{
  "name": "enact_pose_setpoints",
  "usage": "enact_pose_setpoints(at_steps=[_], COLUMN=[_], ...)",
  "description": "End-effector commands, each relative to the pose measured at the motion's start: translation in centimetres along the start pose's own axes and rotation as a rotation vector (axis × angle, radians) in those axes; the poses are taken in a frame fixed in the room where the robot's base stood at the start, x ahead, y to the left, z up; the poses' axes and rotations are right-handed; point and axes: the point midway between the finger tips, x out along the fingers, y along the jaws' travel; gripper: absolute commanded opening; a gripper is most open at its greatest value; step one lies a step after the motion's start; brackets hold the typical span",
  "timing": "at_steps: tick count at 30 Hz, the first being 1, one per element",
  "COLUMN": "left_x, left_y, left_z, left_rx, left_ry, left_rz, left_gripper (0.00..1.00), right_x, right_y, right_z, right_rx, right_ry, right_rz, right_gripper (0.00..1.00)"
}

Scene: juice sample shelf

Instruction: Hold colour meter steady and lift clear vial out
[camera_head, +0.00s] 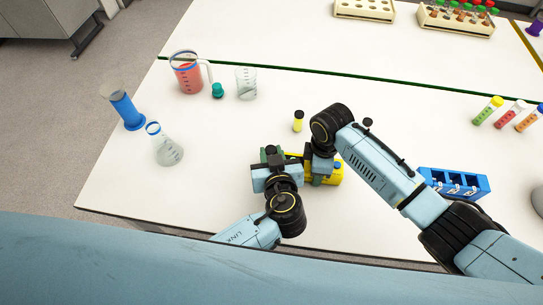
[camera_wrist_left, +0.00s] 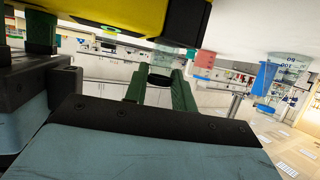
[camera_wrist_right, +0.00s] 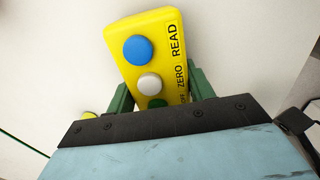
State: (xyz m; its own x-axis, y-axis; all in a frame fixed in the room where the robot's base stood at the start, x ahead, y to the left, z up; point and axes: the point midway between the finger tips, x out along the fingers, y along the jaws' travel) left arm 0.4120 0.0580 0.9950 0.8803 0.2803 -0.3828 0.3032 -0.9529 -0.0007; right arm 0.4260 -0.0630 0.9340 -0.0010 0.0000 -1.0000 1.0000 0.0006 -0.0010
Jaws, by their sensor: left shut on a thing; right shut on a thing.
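The yellow colour meter (camera_head: 336,173) lies on the white table in the head view, partly hidden by both grippers. In the right wrist view its face (camera_wrist_right: 146,54) shows blue, white and green buttons. My right gripper (camera_head: 317,172) is shut across the meter, with green fingers on both sides. My left gripper (camera_head: 278,154) is by the meter's left end. The meter's yellow and black end (camera_wrist_left: 150,15) is close above. I cannot tell whether the vial is seated or clear of it.
A red jug (camera_head: 187,75), beaker (camera_head: 246,84), flask (camera_head: 166,148) and blue cylinder (camera_head: 123,107) stand left. A blue rack (camera_head: 455,184) is right, near my right forearm.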

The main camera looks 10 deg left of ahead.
Motion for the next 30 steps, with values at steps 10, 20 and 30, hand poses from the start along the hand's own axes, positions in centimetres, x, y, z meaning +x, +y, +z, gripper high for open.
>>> enact_pose_setpoints(at_steps=[10,20,30], left_x=[-2.6,-3.3,-3.2], left_y=[0.0,0.0,0.0], left_z=[-6.1,-7.8,-7.8], left_rx=[-0.005,0.000,0.000], left_ry=[0.000,-0.001,0.000], left_rz=[0.002,0.001,0.001], left_gripper=[0.00,0.00,0.00], right_x=[-0.1,-0.1,-0.1], right_y=[0.1,0.1,0.0], right_z=[0.0,0.0,0.0], right_rx=[0.000,0.000,0.000], right_ry=[0.001,0.001,0.001], right_rz=[0.001,0.001,0.001], right_gripper=[0.19,0.19,0.78])
